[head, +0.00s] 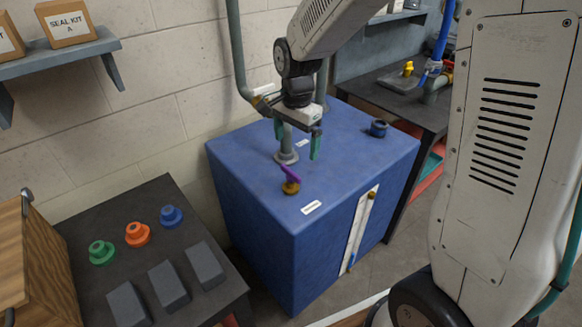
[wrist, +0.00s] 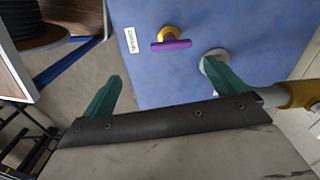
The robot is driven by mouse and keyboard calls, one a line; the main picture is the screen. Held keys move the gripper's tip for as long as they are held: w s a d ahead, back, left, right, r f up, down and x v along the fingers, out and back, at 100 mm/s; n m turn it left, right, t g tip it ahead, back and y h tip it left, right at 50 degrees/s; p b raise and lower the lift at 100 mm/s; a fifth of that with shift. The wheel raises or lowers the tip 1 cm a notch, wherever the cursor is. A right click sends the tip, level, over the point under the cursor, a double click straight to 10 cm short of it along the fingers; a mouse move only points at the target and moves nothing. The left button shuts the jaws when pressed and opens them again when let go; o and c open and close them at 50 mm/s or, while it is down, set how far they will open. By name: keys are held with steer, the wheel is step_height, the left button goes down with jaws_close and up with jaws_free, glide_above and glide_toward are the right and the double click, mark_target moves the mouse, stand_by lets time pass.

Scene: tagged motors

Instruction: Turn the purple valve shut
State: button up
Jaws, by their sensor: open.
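The purple valve handle (head: 290,173) sits on a brass body (head: 291,187) on top of the blue tank (head: 345,155). In the wrist view the purple handle (wrist: 171,44) shows as a short bar lying across its brass stem (wrist: 167,33). My gripper (head: 296,140) is open and empty, with green fingers, above the tank top and behind the valve in the head view. In the wrist view the gripper (wrist: 165,85) has its fingers wide apart, and the valve shows beyond the gap between them, apart from both.
A grey vertical pipe (head: 286,148) rises from the tank close to my gripper. A blue cap (head: 378,128) stands at the tank's back right. A dark table (head: 128,205) at left holds green, orange and blue knobs and grey blocks. A shelf (head: 60,55) hangs at upper left.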

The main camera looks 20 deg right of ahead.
mark_target(291, 171)
steer(key=shift+m, duration=0.7)
steer(key=f, duration=0.1)
steer(key=w+f, duration=0.2)
steer(key=shift+w+a+f, duration=0.15)
steer(key=shift+a+f, duration=0.1)
steer(key=shift+f, duration=0.05)
step_height(291, 171, down, 7)
steer(key=shift+f, duration=0.15)
steer(key=c, duration=1)
